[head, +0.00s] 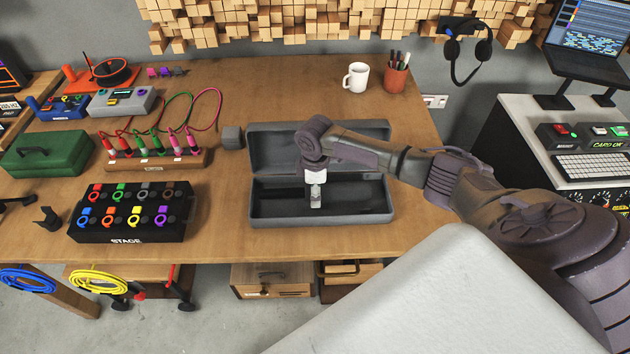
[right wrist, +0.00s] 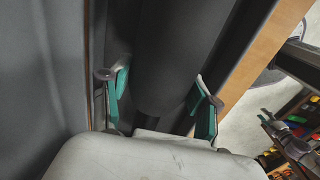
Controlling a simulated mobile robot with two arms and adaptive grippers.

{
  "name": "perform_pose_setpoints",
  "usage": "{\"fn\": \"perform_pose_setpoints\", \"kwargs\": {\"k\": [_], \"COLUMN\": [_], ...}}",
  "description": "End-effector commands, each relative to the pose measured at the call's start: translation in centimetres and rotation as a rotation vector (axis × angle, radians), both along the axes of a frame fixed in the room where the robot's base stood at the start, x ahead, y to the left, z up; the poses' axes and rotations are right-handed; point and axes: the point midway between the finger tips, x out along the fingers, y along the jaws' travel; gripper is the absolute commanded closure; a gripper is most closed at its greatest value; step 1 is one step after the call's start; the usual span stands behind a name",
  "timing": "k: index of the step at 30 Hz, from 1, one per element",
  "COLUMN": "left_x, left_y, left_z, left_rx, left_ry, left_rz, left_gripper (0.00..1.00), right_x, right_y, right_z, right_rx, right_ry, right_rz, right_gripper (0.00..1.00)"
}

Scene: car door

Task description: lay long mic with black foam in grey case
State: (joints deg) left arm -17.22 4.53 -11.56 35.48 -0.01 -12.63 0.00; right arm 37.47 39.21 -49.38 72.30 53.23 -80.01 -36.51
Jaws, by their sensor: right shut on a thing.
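The grey case (head: 378,217) stands open on the wooden table, with its lid (head: 270,145) raised at the back. My right gripper (head: 315,203) points down into the case near its middle. In the right wrist view its two teal-padded fingers (right wrist: 160,95) are shut on a dark, long rounded thing, which I take to be the long mic with black foam (right wrist: 165,60). It runs lengthwise between the case walls. In the head view the mic is hard to tell from the dark inside of the case, so I cannot tell whether it touches the floor. My left gripper is out of view.
A small grey block (head: 232,137) sits left of the case. A black box with coloured rings (head: 130,235), a cable board (head: 155,160) and a green case (head: 47,150) fill the left side. A white mug (head: 356,77) and pen cup (head: 396,78) stand behind.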

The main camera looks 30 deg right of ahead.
Motion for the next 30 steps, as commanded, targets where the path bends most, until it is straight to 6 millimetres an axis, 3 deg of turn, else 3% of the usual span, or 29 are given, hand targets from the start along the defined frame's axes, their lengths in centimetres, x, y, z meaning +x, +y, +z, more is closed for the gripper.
{"fn": "perform_pose_setpoints", "kwargs": {"k": [14, 15, 19, 30], "left_x": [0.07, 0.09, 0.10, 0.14], "left_y": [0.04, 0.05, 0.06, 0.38], "left_z": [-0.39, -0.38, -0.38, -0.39], "left_rx": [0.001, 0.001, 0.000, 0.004], "left_ry": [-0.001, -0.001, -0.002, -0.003], "left_rz": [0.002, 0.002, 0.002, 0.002], "left_gripper": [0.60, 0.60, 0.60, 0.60], "right_x": [0.04, 0.04, 0.04, 0.02], "right_y": [0.02, 0.02, 0.02, -0.01], "right_z": [-0.66, -0.66, -0.65, -0.52], "right_rx": [0.000, 0.000, 0.000, -0.001], "right_ry": [-0.001, -0.001, -0.001, -0.001], "right_rz": [0.000, 0.000, 0.000, 0.000], "right_gripper": [0.81, 0.34, 0.12, 0.09]}}
